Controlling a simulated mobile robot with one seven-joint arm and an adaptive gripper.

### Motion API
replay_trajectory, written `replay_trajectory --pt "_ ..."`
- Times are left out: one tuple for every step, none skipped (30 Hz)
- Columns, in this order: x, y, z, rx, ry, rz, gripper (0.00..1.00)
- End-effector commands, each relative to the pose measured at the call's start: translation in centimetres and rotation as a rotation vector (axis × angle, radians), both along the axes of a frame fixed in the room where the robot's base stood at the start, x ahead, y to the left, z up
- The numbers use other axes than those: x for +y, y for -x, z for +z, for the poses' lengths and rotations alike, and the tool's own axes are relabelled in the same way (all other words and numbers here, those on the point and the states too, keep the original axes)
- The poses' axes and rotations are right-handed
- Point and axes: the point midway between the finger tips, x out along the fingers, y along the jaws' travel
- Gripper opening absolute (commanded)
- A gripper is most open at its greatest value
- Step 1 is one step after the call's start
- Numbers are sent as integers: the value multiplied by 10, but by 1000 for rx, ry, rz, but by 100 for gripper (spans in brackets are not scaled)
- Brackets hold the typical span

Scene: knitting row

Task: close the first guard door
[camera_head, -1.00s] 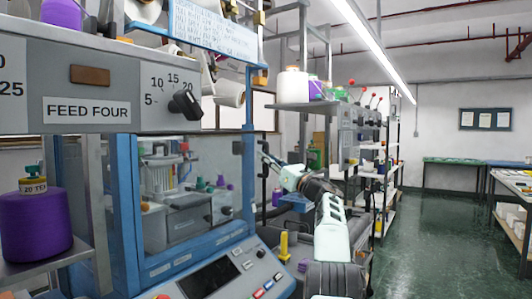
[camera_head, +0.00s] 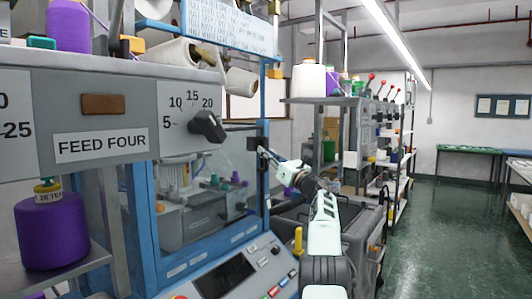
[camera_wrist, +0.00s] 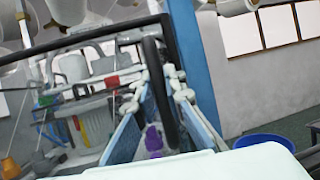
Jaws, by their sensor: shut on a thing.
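The guard door is a clear panel in a dark frame (camera_wrist: 92,40) in the wrist view, with a black upright bar handle (camera_wrist: 158,92). My gripper (camera_wrist: 154,98) has its jointed fingers with blue pads on either side of this handle and is shut on it. In the head view my gripper (camera_head: 264,153) is at the right end of the machine front, by the blue post. A clear pane (camera_head: 205,195) covers the machine's inside. The fingers are small in the head view, and I cannot tell there how far the door stands open.
The FEED FOUR panel (camera_head: 101,144) with a black knob (camera_head: 207,126) juts out at left. A purple yarn cone (camera_head: 52,232) stands below it. A sloped control console (camera_head: 225,272) lies below the pane. Green floor (camera_head: 440,220) is free at right.

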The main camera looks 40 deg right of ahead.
Motion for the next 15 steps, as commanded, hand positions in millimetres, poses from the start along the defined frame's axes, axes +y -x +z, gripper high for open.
replay_trajectory --pt "1 1 7 -10 -3 -2 0" --pt "1 1 8 -10 -3 -2 11" --pt "1 1 8 -10 -2 -1 16" --pt "1 1 8 -10 -2 -1 19" --pt "1 1 7 -9 -2 -1 19" --pt "1 1 6 -8 -1 -1 19" --pt "1 0 6 -7 -1 -1 19" --pt "1 0 5 -7 -1 -1 19" --pt "1 0 5 -6 -2 0 19" --pt "1 0 4 -6 -2 0 19" --pt "1 0 4 -5 -2 0 19" --pt "1 0 4 -5 -2 0 19" --pt "1 1 4 -4 -1 0 19" --pt "1 1 3 -4 -1 0 19" --pt "0 1 3 -4 -1 0 19"
